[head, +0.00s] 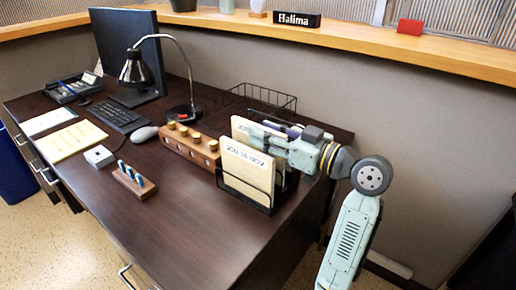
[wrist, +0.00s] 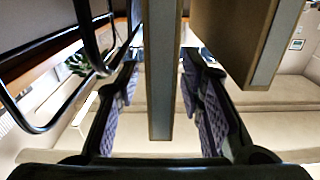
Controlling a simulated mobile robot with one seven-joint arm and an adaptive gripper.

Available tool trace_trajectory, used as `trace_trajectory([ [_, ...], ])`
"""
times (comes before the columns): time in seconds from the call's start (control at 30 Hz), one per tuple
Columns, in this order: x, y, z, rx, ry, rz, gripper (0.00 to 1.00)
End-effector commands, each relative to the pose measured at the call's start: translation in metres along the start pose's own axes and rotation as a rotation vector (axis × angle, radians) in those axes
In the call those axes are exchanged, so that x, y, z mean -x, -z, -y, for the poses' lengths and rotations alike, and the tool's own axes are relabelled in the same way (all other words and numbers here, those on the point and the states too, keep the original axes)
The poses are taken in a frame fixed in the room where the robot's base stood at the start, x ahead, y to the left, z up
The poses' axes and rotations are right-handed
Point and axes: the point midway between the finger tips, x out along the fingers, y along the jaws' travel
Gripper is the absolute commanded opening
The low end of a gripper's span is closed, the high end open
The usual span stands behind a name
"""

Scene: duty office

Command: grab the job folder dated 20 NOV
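A black wire rack (head: 222,180) on the desk holds several upright folders. The front folder (head: 248,170) is cream with a white label that seems to read 14 NOV. A folder behind it (head: 240,126) has a label mostly hidden by my gripper, so its date is unreadable. My gripper (head: 272,138) is over the rack from the right. In the wrist view, my gripper (wrist: 160,85) is open, with one finger on each side of a folder's edge (wrist: 160,110). Gaps show on both sides of that edge. No date is visible there.
Another folder (wrist: 240,40) stands close on the right in the wrist view, and black rack wires (wrist: 88,40) on the left. A wooden stamp block (head: 190,148), a lamp (head: 137,70) and an empty wire tray (head: 270,97) are near the rack.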

Motion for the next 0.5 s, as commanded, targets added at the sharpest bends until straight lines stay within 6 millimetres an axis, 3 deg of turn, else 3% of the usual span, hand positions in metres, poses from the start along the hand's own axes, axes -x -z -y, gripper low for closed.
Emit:
trace_trajectory([
  [0.17, -0.024, 0.002, 0.001, -0.002, 0.002, 0.001, 0.35],
  [0.37, -0.025, 0.001, 0.001, -0.001, 0.000, 0.000, 0.35],
  [0.5, -0.025, 0.001, 0.001, -0.001, 0.000, 0.000, 0.27],
])
